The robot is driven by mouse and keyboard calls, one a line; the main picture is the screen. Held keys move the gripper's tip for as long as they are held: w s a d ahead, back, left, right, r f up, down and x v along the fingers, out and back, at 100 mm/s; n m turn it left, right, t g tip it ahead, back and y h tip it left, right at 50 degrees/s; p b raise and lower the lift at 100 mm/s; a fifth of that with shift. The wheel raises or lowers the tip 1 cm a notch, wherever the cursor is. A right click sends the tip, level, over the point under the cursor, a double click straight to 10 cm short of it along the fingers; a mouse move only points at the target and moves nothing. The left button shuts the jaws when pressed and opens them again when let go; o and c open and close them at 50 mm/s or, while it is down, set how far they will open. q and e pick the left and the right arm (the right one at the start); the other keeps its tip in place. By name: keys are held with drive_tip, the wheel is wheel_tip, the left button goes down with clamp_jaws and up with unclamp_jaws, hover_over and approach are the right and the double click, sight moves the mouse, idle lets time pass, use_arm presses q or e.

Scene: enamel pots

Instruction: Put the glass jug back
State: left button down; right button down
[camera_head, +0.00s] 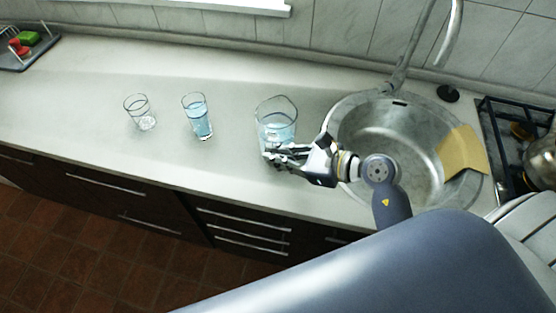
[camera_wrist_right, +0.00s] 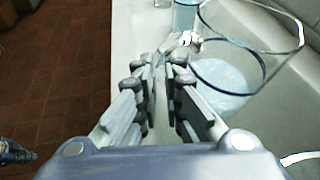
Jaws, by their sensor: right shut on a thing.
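The glass jug (camera_head: 277,114) stands upright on the counter, left of the sink, with pale blue water in it. In the right wrist view its clear wall and water (camera_wrist_right: 222,76) show right of the fingers. My right gripper (camera_head: 272,154) reaches in from the right at the jug's near side. In the right wrist view its fingers (camera_wrist_right: 161,72) are close together, shut on the jug. The exact grip on the handle is hard to make out. My left gripper is not seen in the head view.
A glass of blue water (camera_head: 199,122) and a clear glass (camera_head: 141,114) stand left of the jug. The round sink (camera_head: 345,122) with a yellow cloth (camera_head: 464,152) lies to the right, then a stove (camera_head: 497,125). The counter's left part is clear up to a dark rack (camera_head: 14,62).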

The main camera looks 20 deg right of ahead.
wheel_tip(320, 180, down, 3)
drive_tip(key=shift+f+p, duration=0.15)
drive_tip(key=shift+p, duration=0.3)
drive_tip(key=shift+f, duration=0.1)
drive_tip(key=c, duration=1.7)
unclamp_jaws()
drive_tip(key=shift+f, duration=0.15)
drive_tip(key=shift+s+d+r, duration=0.1)
drive_tip(key=shift+r, duration=0.1)
drive_tip(key=b+v, duration=0.3)
drive_tip(key=v, duration=0.9)
